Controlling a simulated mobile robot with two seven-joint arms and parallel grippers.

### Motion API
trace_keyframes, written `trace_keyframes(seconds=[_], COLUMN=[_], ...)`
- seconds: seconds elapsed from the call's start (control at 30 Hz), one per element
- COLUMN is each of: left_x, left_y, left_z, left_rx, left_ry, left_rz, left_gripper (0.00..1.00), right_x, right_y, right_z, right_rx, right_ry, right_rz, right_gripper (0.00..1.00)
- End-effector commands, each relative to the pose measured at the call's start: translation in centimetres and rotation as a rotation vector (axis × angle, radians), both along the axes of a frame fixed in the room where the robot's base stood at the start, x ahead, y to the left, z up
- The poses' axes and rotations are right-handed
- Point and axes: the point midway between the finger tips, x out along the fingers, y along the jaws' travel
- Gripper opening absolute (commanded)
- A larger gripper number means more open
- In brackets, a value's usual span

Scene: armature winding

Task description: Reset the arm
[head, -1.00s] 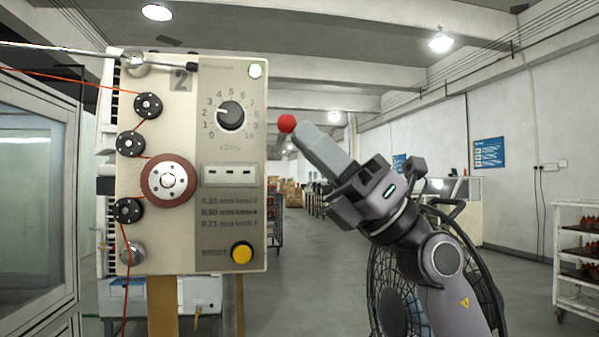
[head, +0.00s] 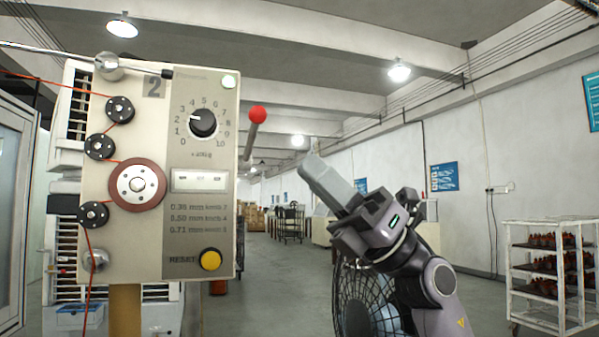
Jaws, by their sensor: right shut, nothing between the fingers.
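My right gripper (head: 314,168) is shut and empty in the head view, to the right of the control panel (head: 160,255). Its fingers point up and to the left. A red ball knob (head: 257,114) tops a grey lever at the panel's right edge. The gripper is apart from the knob, below and to the right of it. My left gripper is not in view.
Black rollers (head: 119,109) and a red-rimmed wheel (head: 137,185) guide an orange wire on the panel's left side. A large black fan (head: 362,295) stands behind my right arm. A white shelf cart (head: 510,270) stands at the right. The aisle between is open.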

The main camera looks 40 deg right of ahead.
Motion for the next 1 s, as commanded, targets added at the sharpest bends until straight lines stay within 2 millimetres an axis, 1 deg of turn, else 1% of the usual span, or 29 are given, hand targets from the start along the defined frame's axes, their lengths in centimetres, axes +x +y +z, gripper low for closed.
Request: trace_keyframes(seconds=[0.07, 0.6, 0.67, 0.73, 0.77, 0.87, 0.97, 1.0], left_x=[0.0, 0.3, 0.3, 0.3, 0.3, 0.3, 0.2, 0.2], left_y=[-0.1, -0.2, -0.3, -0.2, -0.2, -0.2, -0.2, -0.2], left_z=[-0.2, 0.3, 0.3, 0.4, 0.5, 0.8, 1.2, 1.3], left_rx=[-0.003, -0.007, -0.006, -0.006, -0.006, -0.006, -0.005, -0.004], left_ry=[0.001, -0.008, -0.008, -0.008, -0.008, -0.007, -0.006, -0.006], left_rz=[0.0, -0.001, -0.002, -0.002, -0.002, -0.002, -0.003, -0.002], left_gripper=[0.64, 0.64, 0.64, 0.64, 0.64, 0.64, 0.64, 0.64], right_x=[-0.2, -0.2, -0.2, 0.3, 0.7, 2.6, 5.1, 6.1], right_y=[-0.3, -0.3, -0.3, -0.3, -0.3, -0.2, -0.1, -0.1], right_z=[-0.5, -0.4, -0.5, -1.0, -1.4, -3.7, -7.6, -9.4], right_rx=[-0.001, 0.0, 0.002, 0.018, 0.031, 0.108, 0.232, 0.292], right_ry=[0.0, -0.001, 0.003, 0.024, 0.042, 0.139, 0.286, 0.352], right_rz=[0.0, 0.001, 0.003, 0.018, 0.03, 0.096, 0.181, 0.214], right_gripper=[0.0, 0.0, 0.0, 0.0, 0.0, 0.0, 0.0, 0.0])
